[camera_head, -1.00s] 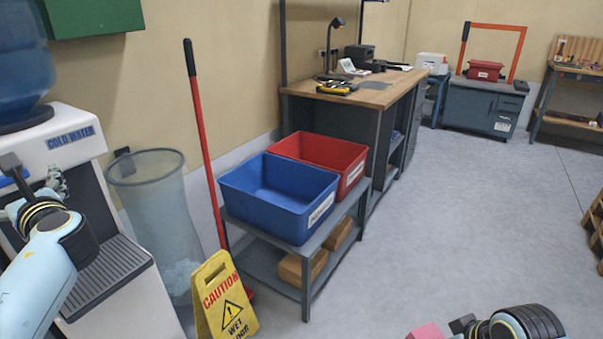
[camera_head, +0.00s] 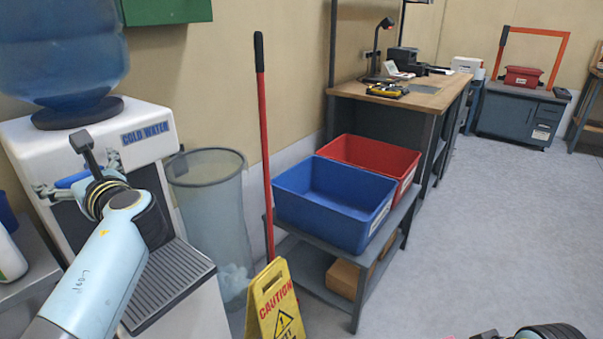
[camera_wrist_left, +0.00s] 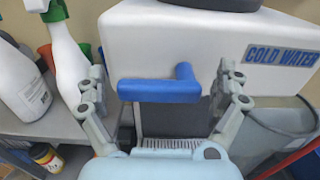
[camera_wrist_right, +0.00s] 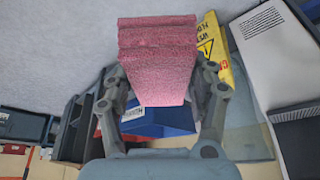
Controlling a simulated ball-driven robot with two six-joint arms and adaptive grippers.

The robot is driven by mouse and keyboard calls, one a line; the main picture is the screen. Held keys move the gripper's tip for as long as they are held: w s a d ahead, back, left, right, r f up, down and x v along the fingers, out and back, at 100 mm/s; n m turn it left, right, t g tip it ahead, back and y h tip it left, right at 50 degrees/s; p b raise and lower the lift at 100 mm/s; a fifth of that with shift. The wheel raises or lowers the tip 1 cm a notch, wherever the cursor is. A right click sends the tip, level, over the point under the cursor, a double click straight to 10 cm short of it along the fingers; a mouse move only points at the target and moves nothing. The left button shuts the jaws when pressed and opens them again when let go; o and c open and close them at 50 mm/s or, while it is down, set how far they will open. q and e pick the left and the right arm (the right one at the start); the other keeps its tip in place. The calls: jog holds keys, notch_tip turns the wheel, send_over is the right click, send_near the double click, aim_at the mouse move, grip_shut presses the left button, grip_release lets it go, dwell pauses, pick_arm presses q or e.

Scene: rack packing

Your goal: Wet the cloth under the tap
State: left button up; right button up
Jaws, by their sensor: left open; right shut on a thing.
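The tap is the blue lever (camera_wrist_left: 160,90) on the front of the white water dispenser (camera_head: 185,120). It also shows in the head view (camera_head: 72,180), partly hidden by my left gripper. My left gripper (camera_wrist_left: 161,72) is open, with one finger on each side of the blue lever; I cannot tell whether they touch it. The cloth is a pink, thick, block-like piece (camera_wrist_right: 158,60). My right gripper (camera_wrist_right: 165,85) is shut on the cloth. In the head view that gripper is almost wholly below the bottom edge. No running water shows.
A blue crate (camera_head: 330,215) and a red crate (camera_head: 400,165) sit on a low shelf. Spray bottles (camera_wrist_left: 65,50) stand to the left. Floor at right is clear.

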aim_at(79, 174)
pick_arm(q)
jog(key=shift+c, duration=0.4)
jog(key=c, duration=1.5)
jog(key=shift+f+n+b, duration=0.35)
jog(key=shift+n+b, duration=0.35)
jog(key=shift+b, duration=0.05)
pick_arm(e)
jog(key=shift+f, duration=0.75)
pick_arm(q)
jog(key=shift+s+n+b, duration=0.1)
jog(key=shift+n+b, duration=0.25)
jog(key=shift+n, duration=0.25)
pick_arm(e)
jog(key=shift+s+f, duration=0.1)
jog(key=shift+f, duration=0.25)
jog(key=shift+r, duration=0.1)
pick_arm(q)
jog(key=o, duration=1.6)
jog(key=shift+r, duration=0.1)
notch_tip(79, 174, up, 10)
jog(key=shift+f, duration=0.1)
